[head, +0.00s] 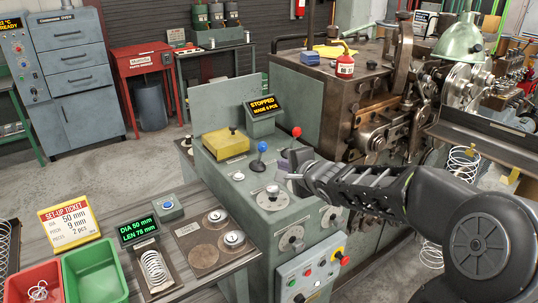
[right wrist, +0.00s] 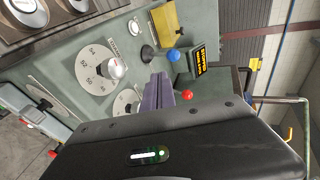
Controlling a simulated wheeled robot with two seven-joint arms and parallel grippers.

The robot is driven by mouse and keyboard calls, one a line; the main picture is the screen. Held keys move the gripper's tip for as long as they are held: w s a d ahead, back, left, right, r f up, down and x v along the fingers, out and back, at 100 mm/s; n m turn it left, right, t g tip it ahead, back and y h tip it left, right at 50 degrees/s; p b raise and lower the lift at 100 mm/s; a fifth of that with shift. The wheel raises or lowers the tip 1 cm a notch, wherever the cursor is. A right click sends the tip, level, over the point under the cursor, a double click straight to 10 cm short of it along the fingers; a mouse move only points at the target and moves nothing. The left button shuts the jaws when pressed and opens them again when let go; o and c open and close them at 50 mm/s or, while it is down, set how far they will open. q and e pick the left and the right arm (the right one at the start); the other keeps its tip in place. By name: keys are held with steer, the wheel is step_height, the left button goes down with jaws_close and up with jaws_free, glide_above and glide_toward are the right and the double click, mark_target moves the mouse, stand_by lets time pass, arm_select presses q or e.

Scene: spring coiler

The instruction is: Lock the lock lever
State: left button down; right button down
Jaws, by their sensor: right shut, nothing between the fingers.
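Two ball-topped levers stand on the green control console (head: 226,172): one with a blue knob (head: 262,147) and one with a red knob (head: 297,131). I cannot read a label that tells which is the lock lever. My right gripper (head: 289,165) is shut and empty, over the right side of the console, just right of the blue knob and below the red one in the head view. In the right wrist view its purple-grey finger (right wrist: 158,93) shows close to the blue knob (right wrist: 173,55) and red knob (right wrist: 187,95), with no clear contact. My left gripper is not in view.
A display reading STOPPED (head: 263,104) and a yellow box (head: 225,143) sit on the console's far side. Dials (head: 272,198) lie in front. The coiling machine (head: 378,125) stands at right. A bench with a red bin (head: 22,283) and green bin (head: 95,270) is at lower left.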

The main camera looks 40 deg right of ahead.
steer(key=b+x, duration=0.1)
steer(key=x, duration=0.6)
steer(key=shift+f, duration=0.2)
steer(key=shift+w+d+r+p, duration=0.15)
steer(key=shift+w, duration=0.5)
steer(key=shift+w+d+r+p, duration=0.15)
steer(key=shift+w+p, duration=0.05)
steer(key=shift+w, duration=0.45)
steer(key=shift+w+d+r+p, duration=0.15)
steer(key=shift+w, duration=0.5)
